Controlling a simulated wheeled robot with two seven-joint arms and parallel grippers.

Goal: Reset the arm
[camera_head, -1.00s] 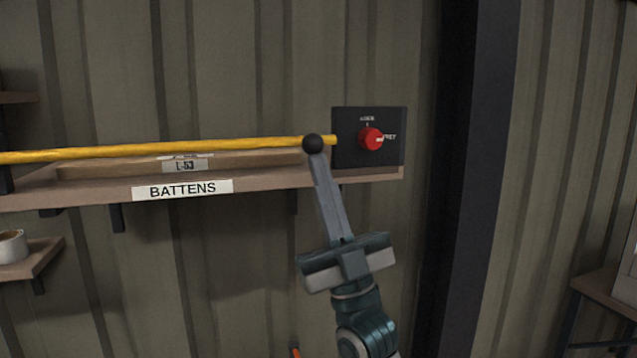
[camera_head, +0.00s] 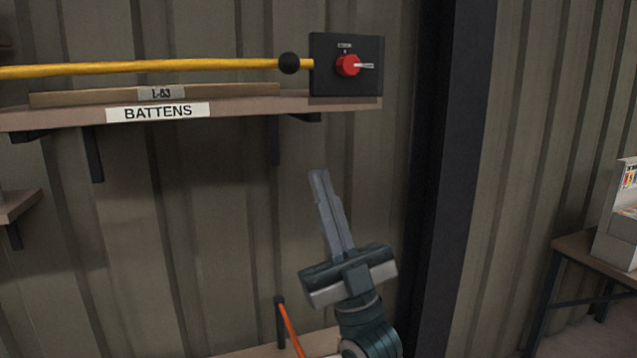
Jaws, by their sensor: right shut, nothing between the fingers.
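My right gripper (camera_head: 319,174) rises from the bottom of the head view, its two fingers closed together with nothing between them. It points up and sits in free space, below the shelf (camera_head: 240,107) and clear of it. My right arm shows at the bottom, below the gripper. My left gripper is not in view.
The shelf carries a "BATTENS" label (camera_head: 158,112), a yellow pole (camera_head: 150,68) with a black ball (camera_head: 289,63), and a black box (camera_head: 367,82) with a red knob (camera_head: 347,65). A dark post (camera_head: 450,180) stands right. An orange item (camera_head: 290,328) is low, left of my arm.

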